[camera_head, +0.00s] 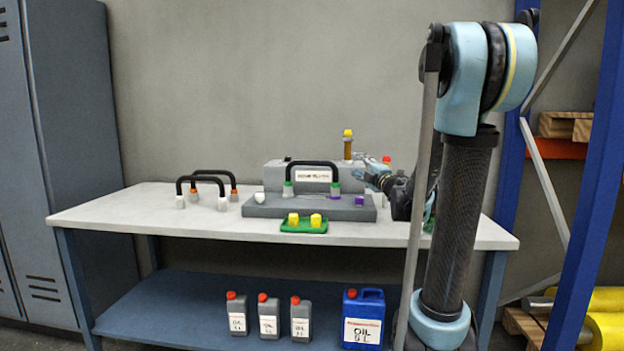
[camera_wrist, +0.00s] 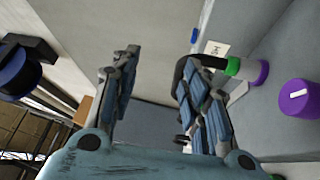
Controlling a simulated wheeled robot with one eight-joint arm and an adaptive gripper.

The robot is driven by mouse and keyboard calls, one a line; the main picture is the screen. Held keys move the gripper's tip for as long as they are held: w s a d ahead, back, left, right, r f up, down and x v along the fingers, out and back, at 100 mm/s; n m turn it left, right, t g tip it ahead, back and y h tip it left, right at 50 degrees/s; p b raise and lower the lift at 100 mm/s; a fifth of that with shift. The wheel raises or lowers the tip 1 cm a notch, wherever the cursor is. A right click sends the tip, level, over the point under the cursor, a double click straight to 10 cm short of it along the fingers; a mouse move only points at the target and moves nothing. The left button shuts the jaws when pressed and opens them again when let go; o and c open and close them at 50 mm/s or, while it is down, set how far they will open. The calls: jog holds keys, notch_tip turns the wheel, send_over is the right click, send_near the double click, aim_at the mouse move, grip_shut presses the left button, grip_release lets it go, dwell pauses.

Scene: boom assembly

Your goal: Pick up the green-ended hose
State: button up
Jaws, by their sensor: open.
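The green-ended hose (camera_head: 312,163) is a black arch standing upright on the grey block (camera_head: 262,209) on the table. Its left green end sits above a grey fitting and its right green end above a purple one. My gripper (camera_head: 371,178) is just right of the hose in the head view. In the wrist view my gripper (camera_wrist: 160,75) is open, with nothing between its fingers. There the hose (camera_wrist: 184,66) shows beside and partly behind the right finger, with one green end (camera_wrist: 233,66) on a purple fitting (camera_wrist: 256,73).
Two black hoses, one with white ends (camera_head: 180,201) and one with orange ends (camera_head: 234,194), stand at left on the table (camera_head: 130,215). A green tray (camera_head: 301,229) with yellow caps lies in front of the block. A purple cap (camera_head: 359,200) sits right of the hose.

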jog(key=a+f+n+g+y, duration=0.4)
jog(key=a+n, duration=0.1)
jog(key=n, duration=0.1)
send_near(315, 164)
jog(key=x, duration=0.5)
jog(key=shift+r, duration=0.1)
jog(key=shift+f+x, duration=0.2)
jog(key=shift+x, duration=2.45)
jog(key=shift+c, duration=0.4)
grip_shut()
